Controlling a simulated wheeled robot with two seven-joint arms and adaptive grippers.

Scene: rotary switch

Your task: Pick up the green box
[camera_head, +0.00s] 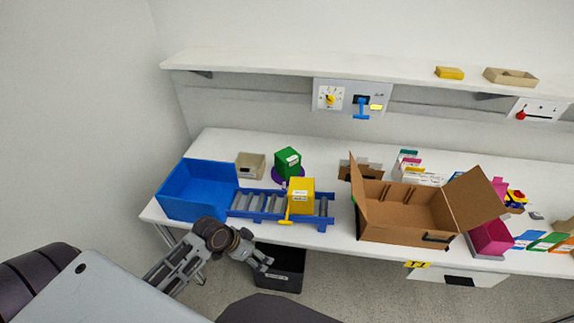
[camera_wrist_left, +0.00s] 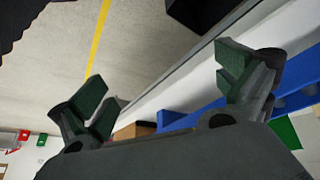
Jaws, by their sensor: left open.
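The green box (camera_head: 287,163) has a white label and stands on a purple round base (camera_head: 277,176) on the table, behind the roller conveyor. My left gripper (camera_head: 266,264) is low in front of the table's front edge, over the black bin, well apart from the green box. In the left wrist view my left gripper (camera_wrist_left: 165,85) has its two fingers spread with nothing between them. A green patch (camera_wrist_left: 286,132) shows at the right edge of that view; I cannot tell whether it is the green box. My right gripper is not in view.
An open cardboard box (camera_head: 400,226) is at right. A shelf (camera_head: 400,73) runs above.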

